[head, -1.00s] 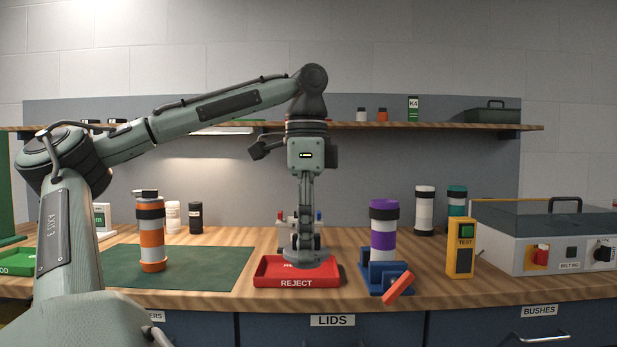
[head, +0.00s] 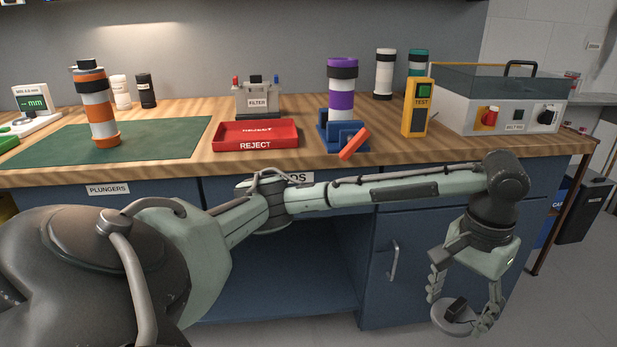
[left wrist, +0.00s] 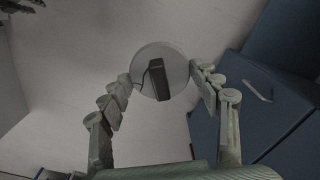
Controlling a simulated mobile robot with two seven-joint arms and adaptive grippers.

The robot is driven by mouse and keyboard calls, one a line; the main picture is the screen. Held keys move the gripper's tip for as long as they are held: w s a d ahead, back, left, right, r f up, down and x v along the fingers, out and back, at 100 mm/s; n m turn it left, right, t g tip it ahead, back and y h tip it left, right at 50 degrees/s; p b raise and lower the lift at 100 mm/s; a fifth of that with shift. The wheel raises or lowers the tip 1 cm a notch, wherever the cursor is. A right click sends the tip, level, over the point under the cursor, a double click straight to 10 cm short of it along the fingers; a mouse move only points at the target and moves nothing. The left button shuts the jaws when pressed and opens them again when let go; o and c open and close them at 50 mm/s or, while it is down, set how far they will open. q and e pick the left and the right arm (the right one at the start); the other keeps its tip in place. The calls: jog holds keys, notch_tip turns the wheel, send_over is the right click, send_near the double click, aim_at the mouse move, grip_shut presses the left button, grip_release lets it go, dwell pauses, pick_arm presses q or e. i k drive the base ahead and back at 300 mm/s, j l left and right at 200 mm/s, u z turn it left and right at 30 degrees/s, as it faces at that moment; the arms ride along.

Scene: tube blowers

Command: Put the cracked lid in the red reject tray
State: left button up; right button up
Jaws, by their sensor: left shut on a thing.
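My left gripper (head: 462,312) is shut on the lid (head: 450,323), a round grey disc with a dark raised handle. It holds the lid low in front of the bench, right of the open shelf and over the floor. In the left wrist view the lid (left wrist: 174,54) sits between the fingertips, and a thin dark line like a crack runs beside its handle. The red reject tray (head: 282,142) stands on the bench top near the front edge, up and left of the gripper; it looks empty. My right gripper is not in view.
A blue stand (head: 331,143) with a purple-banded tube (head: 341,95) and a tilted red lever is right of the tray. A filter box (head: 257,104) stands behind the tray. The bench front and a cabinet handle (head: 394,262) are close to my arm.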

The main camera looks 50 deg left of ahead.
aim_at(246, 138)
jog(key=u, duration=1.2)
jog(key=i+l+u, duration=0.25)
jog(key=i+l, duration=0.5)
